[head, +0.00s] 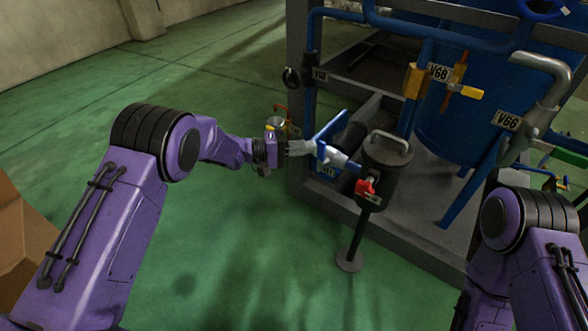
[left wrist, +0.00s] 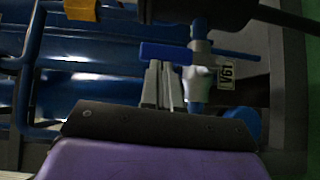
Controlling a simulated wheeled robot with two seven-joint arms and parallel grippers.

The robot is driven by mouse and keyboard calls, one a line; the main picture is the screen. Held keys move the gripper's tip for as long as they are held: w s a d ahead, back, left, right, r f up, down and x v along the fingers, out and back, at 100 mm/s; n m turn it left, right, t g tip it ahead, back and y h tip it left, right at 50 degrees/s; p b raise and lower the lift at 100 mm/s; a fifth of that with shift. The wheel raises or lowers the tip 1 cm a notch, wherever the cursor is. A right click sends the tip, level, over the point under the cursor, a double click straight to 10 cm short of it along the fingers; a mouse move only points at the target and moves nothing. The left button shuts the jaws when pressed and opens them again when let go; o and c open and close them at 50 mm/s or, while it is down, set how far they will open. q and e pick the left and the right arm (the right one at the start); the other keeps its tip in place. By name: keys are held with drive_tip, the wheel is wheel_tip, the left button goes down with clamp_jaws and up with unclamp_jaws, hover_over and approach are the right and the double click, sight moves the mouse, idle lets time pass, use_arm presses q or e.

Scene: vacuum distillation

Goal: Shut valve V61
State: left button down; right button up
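Valve V61 has a white and grey body (left wrist: 200,82) with a blue lever handle (head: 328,124). Its tag V61 (left wrist: 226,75) shows upside down in the left wrist view and is partly hidden in the head view. My left gripper (head: 301,147) is beside the lever at its left. In the left wrist view its fingers (left wrist: 161,84) are close together, with their tips at the blue lever (left wrist: 166,53). They look shut with nothing clearly between them; I cannot tell whether the tips touch the lever. My right gripper is out of view.
Valves V68 (head: 464,91) and V66 (head: 508,120) are further right by the blue tank (head: 455,135). Green floor (head: 230,260) is clear in front.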

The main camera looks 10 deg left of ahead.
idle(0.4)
use_arm(q)
drive_tip(key=w+a+p+v, duration=0.1)
drive_tip(key=w+p+v, duration=0.1)
drive_tip(key=v, duration=1.1)
drive_tip(key=shift+w+f, duration=0.25)
drive_tip(key=shift+w, duration=0.1)
drive_tip(key=shift+d, duration=0.1)
